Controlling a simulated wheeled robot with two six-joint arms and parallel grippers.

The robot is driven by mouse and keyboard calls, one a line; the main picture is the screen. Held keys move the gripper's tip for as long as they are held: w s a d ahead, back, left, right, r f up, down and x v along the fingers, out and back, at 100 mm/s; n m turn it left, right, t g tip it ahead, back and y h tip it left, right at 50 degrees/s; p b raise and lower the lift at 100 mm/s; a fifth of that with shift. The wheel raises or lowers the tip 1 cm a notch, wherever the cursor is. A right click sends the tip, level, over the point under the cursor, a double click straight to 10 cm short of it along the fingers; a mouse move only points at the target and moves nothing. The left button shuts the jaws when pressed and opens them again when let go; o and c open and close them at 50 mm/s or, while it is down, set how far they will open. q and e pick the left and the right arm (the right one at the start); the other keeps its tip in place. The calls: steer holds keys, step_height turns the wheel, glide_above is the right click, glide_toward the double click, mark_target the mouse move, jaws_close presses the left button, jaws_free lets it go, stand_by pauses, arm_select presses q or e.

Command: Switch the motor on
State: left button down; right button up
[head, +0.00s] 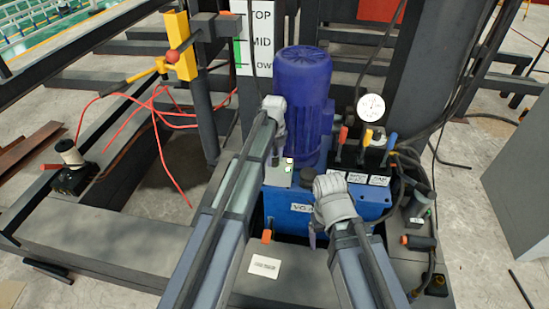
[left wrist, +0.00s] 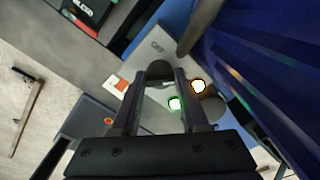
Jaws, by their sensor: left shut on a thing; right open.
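The blue motor (head: 303,95) stands upright on a blue tank (head: 285,205). A grey switch panel (left wrist: 146,62) beside the motor bears the word OFF, a dark round knob (left wrist: 159,70) and two lit lamps, one orange-rimmed (left wrist: 198,86) and one green-rimmed (left wrist: 176,103). My left gripper (left wrist: 161,76) is shut on the knob, one finger on each side. In the head view, my left arm largely hides the knob and these fingers. My right gripper (head: 313,232) is open and empty in front of the tank, with its fingers partly hidden.
Levers with red, orange and blue handles (head: 366,138) and a round gauge (head: 371,107) stand right of the motor. A yellow post (head: 180,45) with red cables stands at the left. Dark steel beams (head: 110,240) surround the unit. A black joystick box (head: 75,178) sits left.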

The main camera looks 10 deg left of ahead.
mark_target(275, 158)
arm_select(q)
steer(key=shift+m, duration=0.4)
steer(key=shift+c, duration=2.1)
jaws_free()
steer(key=shift+r, duration=0.15)
step_height(275, 158, up, 8)
steer(key=p, duration=0.8)
steer(key=shift+f, duration=0.2)
